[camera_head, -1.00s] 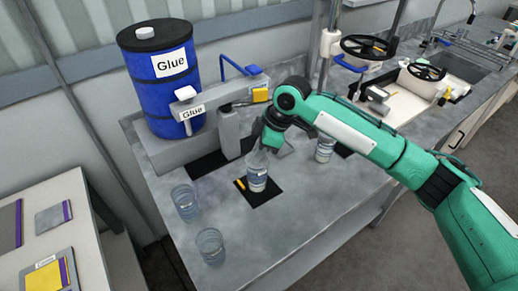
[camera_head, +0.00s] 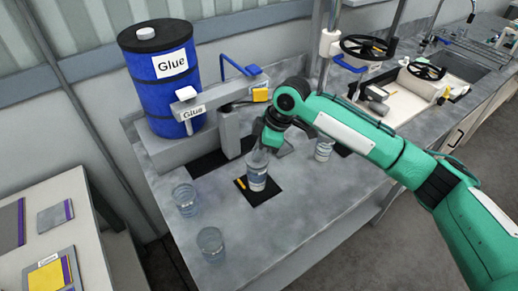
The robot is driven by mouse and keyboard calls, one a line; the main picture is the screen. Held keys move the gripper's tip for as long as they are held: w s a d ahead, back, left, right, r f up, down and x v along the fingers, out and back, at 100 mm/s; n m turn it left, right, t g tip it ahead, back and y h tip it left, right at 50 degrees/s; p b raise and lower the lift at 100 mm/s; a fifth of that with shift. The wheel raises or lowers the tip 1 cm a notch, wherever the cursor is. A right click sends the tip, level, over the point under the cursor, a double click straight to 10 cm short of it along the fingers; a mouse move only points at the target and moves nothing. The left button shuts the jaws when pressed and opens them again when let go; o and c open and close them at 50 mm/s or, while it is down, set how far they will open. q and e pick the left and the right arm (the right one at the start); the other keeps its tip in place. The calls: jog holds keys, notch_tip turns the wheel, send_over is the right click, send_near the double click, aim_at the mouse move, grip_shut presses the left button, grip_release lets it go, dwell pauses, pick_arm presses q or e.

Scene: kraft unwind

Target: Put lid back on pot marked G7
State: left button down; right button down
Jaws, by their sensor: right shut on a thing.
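A small clear pot (camera_head: 257,178) with a pale band stands on a black mat on the grey bench, near the glue dispenser. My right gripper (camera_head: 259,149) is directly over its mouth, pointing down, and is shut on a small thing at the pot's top. This looks to be the lid, but its outline is hidden by the fingers and too small to make out. Another clear pot (camera_head: 323,148) stands to the right, partly beside my right arm. No G7 mark can be read on any pot. My left gripper is not in view.
Two clear cups (camera_head: 186,199) (camera_head: 210,243) stand at the bench's front left. A blue glue drum (camera_head: 163,95) and its dispenser arm (camera_head: 212,105) are behind the pot. A handwheel press (camera_head: 364,48) stands at the back right. The front middle of the bench is bare.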

jog(key=p, duration=0.2)
jog(key=shift+f+p, duration=0.1)
jog(key=shift+p, duration=0.2)
dwell(2.0)
dwell(0.3)
jog(key=c, duration=1.2)
grip_release()
jog(key=shift+o, duration=0.4)
jog(key=o, duration=0.4)
jog(key=shift+r+p, duration=3.45)
jog(key=shift+r, duration=0.05)
